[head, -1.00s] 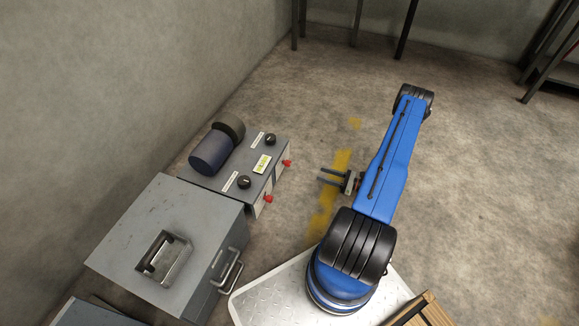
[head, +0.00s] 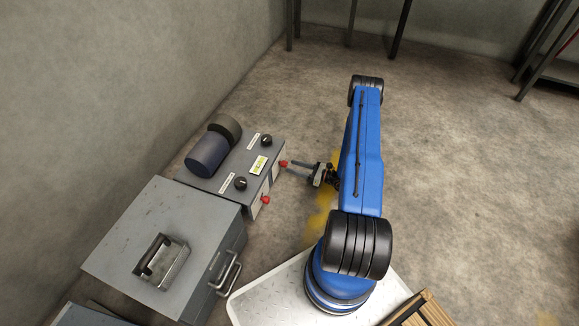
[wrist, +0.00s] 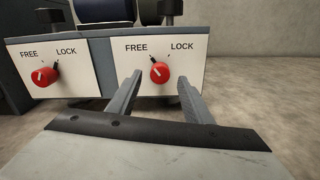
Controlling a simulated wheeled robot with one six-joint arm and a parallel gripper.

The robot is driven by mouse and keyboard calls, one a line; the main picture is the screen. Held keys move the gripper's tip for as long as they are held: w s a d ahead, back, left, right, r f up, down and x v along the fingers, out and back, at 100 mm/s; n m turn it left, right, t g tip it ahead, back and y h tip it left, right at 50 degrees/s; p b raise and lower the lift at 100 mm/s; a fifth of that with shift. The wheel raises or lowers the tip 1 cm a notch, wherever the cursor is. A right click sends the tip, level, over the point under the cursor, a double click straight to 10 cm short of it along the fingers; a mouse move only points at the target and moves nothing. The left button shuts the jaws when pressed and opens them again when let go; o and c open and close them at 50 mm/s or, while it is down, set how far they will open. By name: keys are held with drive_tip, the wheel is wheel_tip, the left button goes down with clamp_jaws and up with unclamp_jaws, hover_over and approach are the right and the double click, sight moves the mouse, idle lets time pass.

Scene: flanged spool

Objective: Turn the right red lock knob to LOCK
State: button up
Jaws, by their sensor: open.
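The right red lock knob (wrist: 159,72) is on a white panel marked FREE and LOCK in the wrist view.
Open floor lies to the right.

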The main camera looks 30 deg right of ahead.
sight(283, 163)
drive_tip(key=shift+x, duration=1.55)
drive_tip(key=c, duration=1.1)
drive_tip(key=shift+o, duration=0.2)
drive_tip(key=m, duration=1.3)
drive_tip(key=shift+m, duration=0.4)
